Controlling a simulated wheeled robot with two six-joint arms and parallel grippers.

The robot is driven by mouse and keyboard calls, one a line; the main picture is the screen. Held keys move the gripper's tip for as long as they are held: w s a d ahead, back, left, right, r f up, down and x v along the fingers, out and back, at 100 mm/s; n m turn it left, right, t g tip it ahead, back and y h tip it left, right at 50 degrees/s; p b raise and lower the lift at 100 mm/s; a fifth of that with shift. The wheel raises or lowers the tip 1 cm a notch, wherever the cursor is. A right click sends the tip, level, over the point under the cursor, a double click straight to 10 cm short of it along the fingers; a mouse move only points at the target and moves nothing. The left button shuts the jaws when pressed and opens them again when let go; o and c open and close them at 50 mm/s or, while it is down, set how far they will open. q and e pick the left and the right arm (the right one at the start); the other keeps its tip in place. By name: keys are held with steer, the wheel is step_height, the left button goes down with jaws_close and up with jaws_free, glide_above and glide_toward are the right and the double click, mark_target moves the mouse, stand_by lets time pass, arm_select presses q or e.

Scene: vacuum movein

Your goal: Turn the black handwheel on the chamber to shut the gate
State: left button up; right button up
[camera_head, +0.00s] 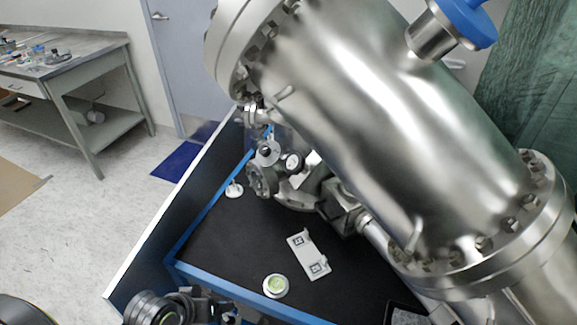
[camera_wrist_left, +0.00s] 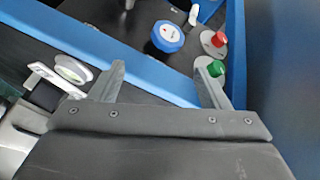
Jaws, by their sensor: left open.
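The chamber (camera_head: 370,120) is a large shiny metal cylinder, tilted across the head view, with bolted flanges at both ends. A dark grey, round, wheel-like part (camera_head: 262,180) sits low on the valve fittings at its left. It looks like the handwheel, but it is small and I cannot be sure. How far the gate is open cannot be seen. My left gripper (camera_wrist_left: 163,78) is open and empty in the left wrist view, with its two fingers apart. My left wrist shows at the bottom of the head view, well below the wheel-like part. My right gripper is not in view.
A blue-edged bench with a black top (camera_head: 225,235) carries a white plate (camera_head: 308,254) and a round green-faced piece (camera_head: 276,285). A blue knob (camera_wrist_left: 168,36), a red button (camera_wrist_left: 219,40) and a green button (camera_wrist_left: 215,68) lie beyond my fingers. A workbench (camera_head: 75,60) stands left.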

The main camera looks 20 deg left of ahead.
arm_select(q)
steer(key=w+d+r+n+t+h, duration=0.2)
steer(key=w+r+n+h, duration=0.2)
steer(key=w+n, duration=0.1)
steer(key=n+t+h+p, duration=0.1)
steer(key=n+t+h, duration=0.5)
steer(key=n, duration=1.5)
glide_toward(290, 165)
steer(key=p+x, duration=0.3)
steer(key=x, duration=0.9)
steer(key=shift+w+d, duration=0.15)
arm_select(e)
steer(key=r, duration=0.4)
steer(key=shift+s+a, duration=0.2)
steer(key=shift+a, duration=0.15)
arm_select(q)
steer(key=shift+r, duration=0.1)
steer(key=c, duration=1)
steer(key=shift+o, duration=0.2)
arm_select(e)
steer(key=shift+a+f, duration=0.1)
arm_select(q)
steer(key=shift+m, duration=0.3)
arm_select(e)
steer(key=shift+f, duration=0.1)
